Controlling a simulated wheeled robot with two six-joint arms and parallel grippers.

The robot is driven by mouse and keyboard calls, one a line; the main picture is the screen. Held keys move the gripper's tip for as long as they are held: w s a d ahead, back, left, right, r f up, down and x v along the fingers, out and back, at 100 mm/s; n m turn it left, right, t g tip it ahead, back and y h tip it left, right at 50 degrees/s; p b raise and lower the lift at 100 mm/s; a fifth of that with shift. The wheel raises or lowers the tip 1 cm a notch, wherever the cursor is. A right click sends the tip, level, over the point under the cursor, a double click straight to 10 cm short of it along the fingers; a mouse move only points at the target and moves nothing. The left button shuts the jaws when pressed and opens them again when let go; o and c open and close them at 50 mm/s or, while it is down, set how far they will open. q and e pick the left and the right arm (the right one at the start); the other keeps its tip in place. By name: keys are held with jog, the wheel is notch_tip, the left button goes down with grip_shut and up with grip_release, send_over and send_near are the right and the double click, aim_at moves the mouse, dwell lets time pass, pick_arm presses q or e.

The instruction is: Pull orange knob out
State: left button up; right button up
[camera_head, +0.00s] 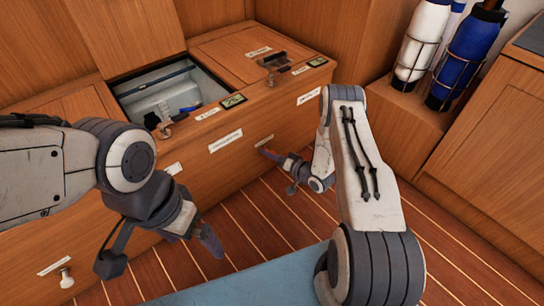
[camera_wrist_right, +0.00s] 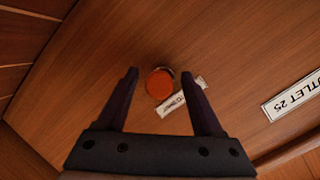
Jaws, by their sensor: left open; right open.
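The orange knob (camera_wrist_right: 159,84) shows in the right wrist view on a wooden panel, beside a small white label partly hidden by a finger. It appears between the fingertips of my right gripper (camera_wrist_right: 161,72), with nothing gripped; I cannot tell the gap in depth. In the head view my right gripper (camera_head: 279,170) is at the front face of the wooden cabinet, and I cannot make out the knob there. My left gripper (camera_head: 160,252) is open and empty, in front of the cabinet at the lower left.
The wooden cabinet (camera_head: 235,155) has an open hatch (camera_head: 170,92) on top and several labelled fittings. A white knob (camera_head: 66,279) is low at left. White (camera_head: 423,45) and blue (camera_head: 468,50) cylinders stand in racks at right. The striped floor (camera_head: 460,255) is clear at lower right.

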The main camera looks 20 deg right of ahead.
jog(key=c, duration=1)
grip_shut()
jog(key=shift+s, duration=0.1)
